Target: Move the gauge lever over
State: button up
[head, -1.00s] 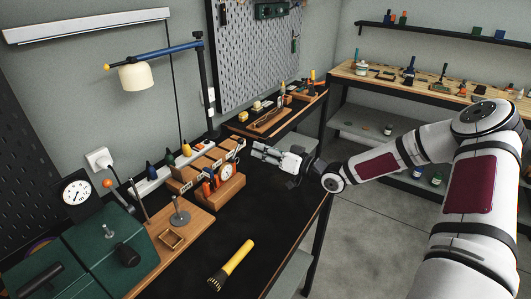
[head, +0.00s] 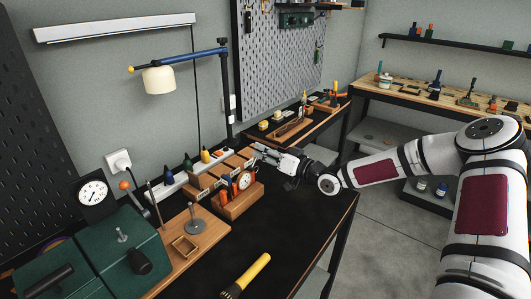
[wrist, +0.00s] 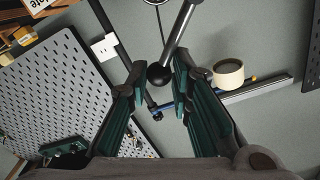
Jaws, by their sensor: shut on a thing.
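A round white dial gauge (head: 245,180) stands at the front of a wooden rack in the head view, close below my gripper (head: 257,153). In the wrist view a grey metal rod, the gauge lever (wrist: 180,32), comes down from the top edge and ends in a black ball knob (wrist: 160,75). The knob lies between the green-padded fingers of my gripper (wrist: 158,86), which is shut on it. Part of a ring shows at the wrist view's top edge. In the head view the lever cannot be made out behind the fingers.
The wooden rack (head: 240,205) holds orange-handled tools beside the gauge. A desk lamp (head: 159,80) stands behind it, near a pegboard (head: 275,60). A yellow torch (head: 246,274) lies on the black bench top. A larger black-framed dial (head: 93,191) is at the left.

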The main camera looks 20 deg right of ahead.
jog(key=shift+d, duration=0.15)
jog(key=shift+s+a+r+p, duration=0.5)
jog(key=shift+s+a+p, duration=0.05)
jog(key=shift+p, duration=0.15)
jog(key=shift+c, duration=0.2)
jog(key=shift+a, duration=0.2)
jog(key=shift+s+a+r+p, duration=0.35)
jog(key=shift+s+a+p, duration=0.25)
jog(key=shift+a+p, duration=0.2)
